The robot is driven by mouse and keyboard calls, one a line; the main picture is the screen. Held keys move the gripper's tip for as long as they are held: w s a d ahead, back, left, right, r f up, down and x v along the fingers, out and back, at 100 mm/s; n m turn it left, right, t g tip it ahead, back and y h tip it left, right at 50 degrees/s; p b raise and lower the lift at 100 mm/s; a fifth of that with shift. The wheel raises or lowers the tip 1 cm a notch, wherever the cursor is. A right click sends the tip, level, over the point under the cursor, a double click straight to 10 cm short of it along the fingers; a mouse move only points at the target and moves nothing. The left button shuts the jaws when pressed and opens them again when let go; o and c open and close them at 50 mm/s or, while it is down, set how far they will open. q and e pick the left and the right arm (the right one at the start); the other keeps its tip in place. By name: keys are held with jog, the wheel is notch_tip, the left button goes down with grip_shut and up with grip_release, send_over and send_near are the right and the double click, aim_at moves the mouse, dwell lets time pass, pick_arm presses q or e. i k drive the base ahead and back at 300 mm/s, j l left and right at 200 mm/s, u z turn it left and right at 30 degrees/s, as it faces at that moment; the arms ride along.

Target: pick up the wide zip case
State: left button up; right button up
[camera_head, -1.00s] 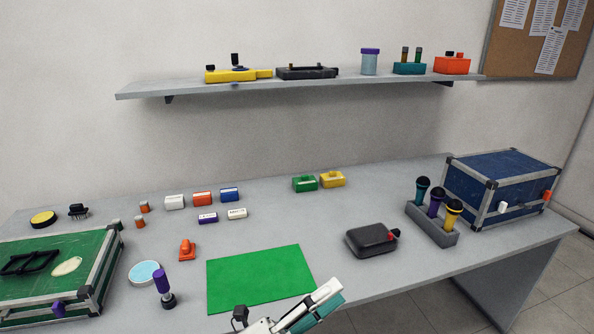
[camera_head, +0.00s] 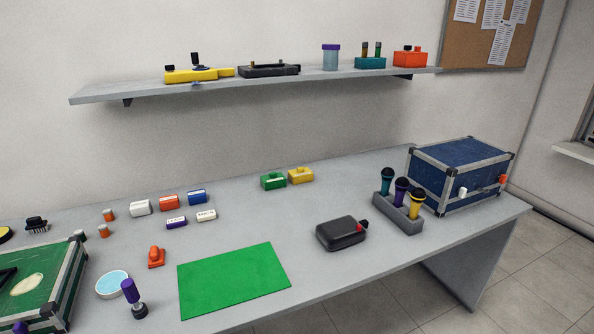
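The wide zip case is most likely the dark grey rounded case (camera_head: 341,234) with a small red tab at its right end. It lies flat on the grey table (camera_head: 300,212), to the right of the green mat (camera_head: 234,279) and left of the microphone holder. Nothing covers it. Neither of my grippers shows in the head view now.
A holder (camera_head: 398,214) with three microphones and a blue hard case (camera_head: 462,173) stand right of the dark case. A green case (camera_head: 38,293) is at far left. Several small boxes line the back. A wall shelf (camera_head: 262,85) hangs above. The table is bare around the dark case.

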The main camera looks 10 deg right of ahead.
aim_at(336, 234)
jog(key=i+j, duration=0.25)
jog(key=i, duration=0.2)
jog(key=z, duration=1.4)
